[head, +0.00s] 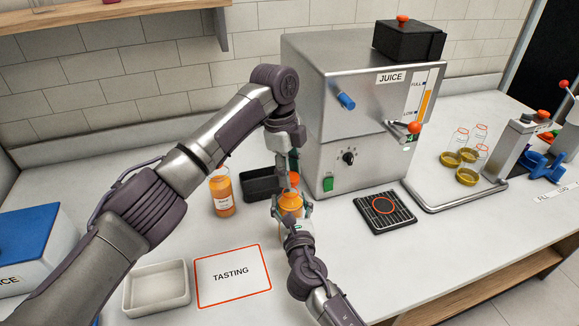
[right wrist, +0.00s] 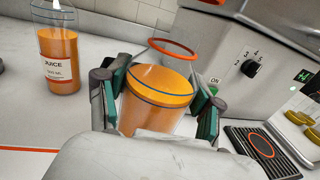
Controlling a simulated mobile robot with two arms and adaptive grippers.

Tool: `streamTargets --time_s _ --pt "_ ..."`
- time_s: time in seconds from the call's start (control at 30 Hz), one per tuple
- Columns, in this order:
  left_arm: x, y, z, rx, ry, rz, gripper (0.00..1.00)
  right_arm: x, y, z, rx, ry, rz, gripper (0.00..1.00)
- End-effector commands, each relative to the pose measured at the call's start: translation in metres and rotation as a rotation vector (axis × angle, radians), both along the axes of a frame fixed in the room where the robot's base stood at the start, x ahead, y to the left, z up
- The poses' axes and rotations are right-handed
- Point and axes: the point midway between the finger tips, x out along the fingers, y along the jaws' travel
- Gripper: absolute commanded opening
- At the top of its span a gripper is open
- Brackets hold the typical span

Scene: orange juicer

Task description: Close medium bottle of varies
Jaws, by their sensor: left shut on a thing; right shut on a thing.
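A medium clear bottle (head: 291,204) of orange juice stands upright in front of the juicer. My right gripper (head: 293,220) is shut around its body. In the right wrist view the bottle (right wrist: 158,95) sits between both fingers, with an orange ring around its top. My left gripper (head: 290,168) comes down from above and is shut on a small orange cap (head: 291,180) over the bottle. The head view does not show clearly whether the cap touches the bottle's mouth. My left gripper does not show in the right wrist view.
A taller filled juice bottle (head: 221,194) stands to the left, by a black tray (head: 262,185). The juicer (head: 345,110) is close behind, with a drip grate (head: 385,213) at right. A TASTING card (head: 232,275) and white tray (head: 157,287) lie in front at left.

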Motion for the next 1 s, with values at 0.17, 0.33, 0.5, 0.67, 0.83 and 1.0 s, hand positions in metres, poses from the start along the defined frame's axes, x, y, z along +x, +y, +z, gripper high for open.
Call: streamTargets --time_s 0.17,0.33,0.5,0.67,0.83,1.0 --pt "0.0 0.0 0.001 0.0 -0.002 0.0 0.31 0.0 0.0 -0.001 0.0 0.001 0.0 0.04" --pt "0.0 0.0 0.001 0.0 -0.001 0.0 0.31 0.0 0.0 -0.001 0.0 0.001 0.0 0.04" --pt "0.0 0.0 -0.001 0.0 -0.001 0.0 0.31 0.0 0.0 -0.001 0.0 0.001 0.0 0.04" --pt "0.0 0.0 -0.01 0.0 0.0 0.001 0.31 0.0 0.0 -0.001 0.0 0.001 0.0 0.04" --pt "0.0 0.0 -0.017 0.0 -0.001 0.0 0.31 0.0 0.0 -0.001 0.0 0.001 0.0 0.04" --pt "0.0 0.0 -0.017 -0.001 -0.001 -0.001 0.31 0.0 0.0 -0.001 0.0 0.002 0.0 0.04"
